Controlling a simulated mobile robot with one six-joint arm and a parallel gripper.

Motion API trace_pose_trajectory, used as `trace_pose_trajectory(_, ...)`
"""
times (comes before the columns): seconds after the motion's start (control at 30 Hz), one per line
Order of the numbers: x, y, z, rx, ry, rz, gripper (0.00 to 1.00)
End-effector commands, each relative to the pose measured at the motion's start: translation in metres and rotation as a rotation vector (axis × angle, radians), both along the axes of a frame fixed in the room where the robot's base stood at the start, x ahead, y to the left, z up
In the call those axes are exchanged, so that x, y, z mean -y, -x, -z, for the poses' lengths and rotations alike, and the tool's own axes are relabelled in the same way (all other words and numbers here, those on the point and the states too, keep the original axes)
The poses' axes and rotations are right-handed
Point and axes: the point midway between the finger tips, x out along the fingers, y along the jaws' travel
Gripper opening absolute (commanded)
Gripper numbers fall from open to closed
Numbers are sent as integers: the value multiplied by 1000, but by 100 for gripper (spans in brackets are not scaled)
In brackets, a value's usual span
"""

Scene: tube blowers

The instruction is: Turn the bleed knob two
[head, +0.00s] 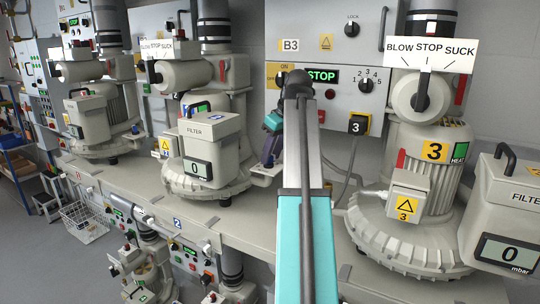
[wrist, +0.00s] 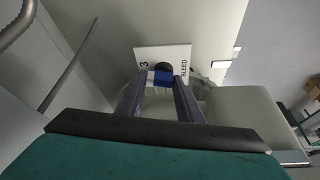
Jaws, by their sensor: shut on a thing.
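In the wrist view, a bleed knob (wrist: 164,66) with a dark round top and a blue part stands against a white plate (wrist: 184,50) marked BLEED. The plate's small sideways figure looks like a 3, but I cannot read it surely. My gripper (wrist: 162,80) has its two purple fingers on either side of the knob, shut on it. In the head view my gripper (head: 269,154) is just right of the second blower (head: 208,178), pointing down. The knob itself is hidden there by my gripper and arm.
My arm fills the middle of the head view. The third blower (head: 433,150) and its filter box (head: 515,215) stand to the right. Panel B3 (head: 305,22) is behind. A bench (head: 240,222) carries the blowers; open floor lies at far left.

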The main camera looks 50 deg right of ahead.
Motion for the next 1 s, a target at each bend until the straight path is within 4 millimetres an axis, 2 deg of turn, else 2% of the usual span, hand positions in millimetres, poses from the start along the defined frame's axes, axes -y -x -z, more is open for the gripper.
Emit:
trace_pose_trajectory(0.27,2,-1,1,0,-3,-120,10)
trace_pose_trajectory(0.7,4,-3,0,1,-3,-410,10)
trace_pose_trajectory(1.0,3,-3,-1,3,-2,-498,10)
